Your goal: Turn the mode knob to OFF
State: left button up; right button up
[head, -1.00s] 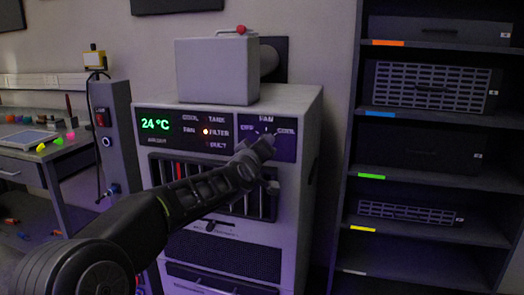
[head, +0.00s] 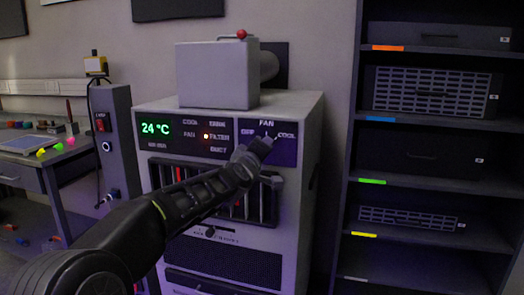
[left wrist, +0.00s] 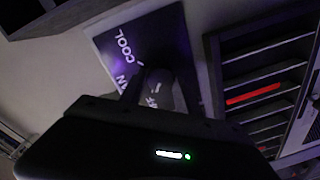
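The mode knob's dark panel (head: 286,155) is at the upper right of the grey unit's front, with the labels OFF, FAN and COOL. My left gripper (head: 264,145) is in front of this panel, at its left half below FAN. It covers most of the knob, so the knob's setting cannot be read. In the left wrist view the panel (left wrist: 175,30) appears turned, with COOL legible and the other labels partly hidden. The gripper's fingers (left wrist: 160,90) are dark against it. Whether they touch or grip the knob is unclear. My right gripper is not in view.
The unit's display (head: 156,129) reads 24 °C, and a lamp (head: 206,137) beside FILTER is lit. A vent with red strips and a slider (head: 210,232) lie below. A grey box (head: 218,75) tops the unit. A shelf rack (head: 430,185) stands right, a bench (head: 35,165) left.

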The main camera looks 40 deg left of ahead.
pick_arm(q)
jog(key=o, duration=0.4)
jog(key=v, duration=0.7)
jog(key=shift+s, duration=0.4)
jog(key=shift+d, duration=0.1)
